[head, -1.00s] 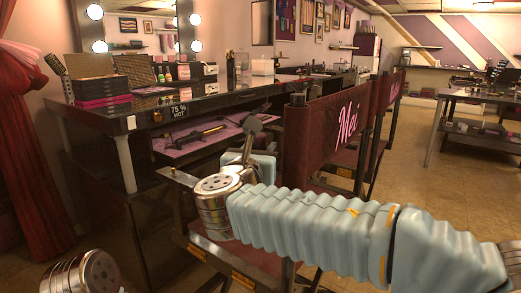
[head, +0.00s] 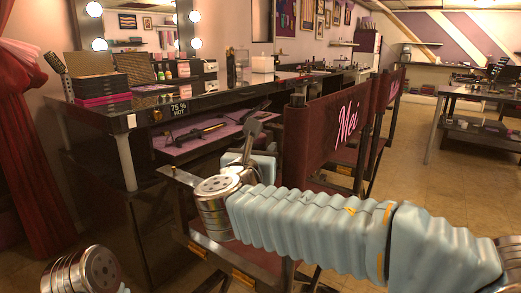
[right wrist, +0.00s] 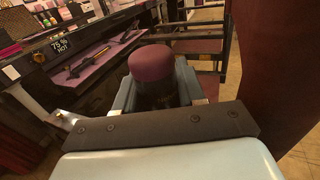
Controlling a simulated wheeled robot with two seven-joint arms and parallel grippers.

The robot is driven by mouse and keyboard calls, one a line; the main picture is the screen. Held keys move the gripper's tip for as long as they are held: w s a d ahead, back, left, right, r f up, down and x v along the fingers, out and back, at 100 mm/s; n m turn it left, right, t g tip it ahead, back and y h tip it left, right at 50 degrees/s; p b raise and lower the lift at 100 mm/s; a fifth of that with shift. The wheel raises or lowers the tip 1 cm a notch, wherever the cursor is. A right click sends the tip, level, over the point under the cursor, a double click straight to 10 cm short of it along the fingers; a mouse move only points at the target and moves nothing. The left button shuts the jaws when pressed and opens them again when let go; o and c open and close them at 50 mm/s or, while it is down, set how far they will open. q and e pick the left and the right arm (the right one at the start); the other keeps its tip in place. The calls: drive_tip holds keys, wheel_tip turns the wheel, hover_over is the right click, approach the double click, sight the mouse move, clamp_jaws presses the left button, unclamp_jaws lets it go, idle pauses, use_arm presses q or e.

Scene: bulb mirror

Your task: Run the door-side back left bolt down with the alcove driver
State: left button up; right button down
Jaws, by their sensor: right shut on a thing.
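My right gripper (head: 262,165) is over the seat area of the nearer chair with the "Mei" back. In the right wrist view its pale blue jaws (right wrist: 124,100) are shut around a dark upright cylinder with a rounded maroon top (right wrist: 152,62), seemingly the driver's handle. Its lower end is hidden. A bare metal bracket (head: 185,180) with a small upright bolt-like piece (head: 173,171) lies left of my right wrist; the bracket also shows at the left of the right wrist view (right wrist: 62,118). I cannot tell which bolt it is. My left gripper is out of view.
The maroon chair back (head: 335,128) stands just right of the gripper. The black counter (head: 215,92) runs behind, with a purple-lined shelf (head: 205,136) holding dark tools under a "75 % HOT" sign (head: 179,108). Open floor (head: 440,215) lies to the right.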

drive_tip(key=shift+p, duration=0.4)
idle(0.5)
drive_tip(key=shift+r, duration=0.2)
drive_tip(key=shift+r+p, duration=0.35)
drive_tip(key=shift+p, duration=0.1)
drive_tip(key=shift+r+p, duration=0.35)
drive_tip(key=shift+r, duration=0.05)
drive_tip(key=shift+r+p, duration=0.95)
drive_tip(key=shift+r, duration=1.2)
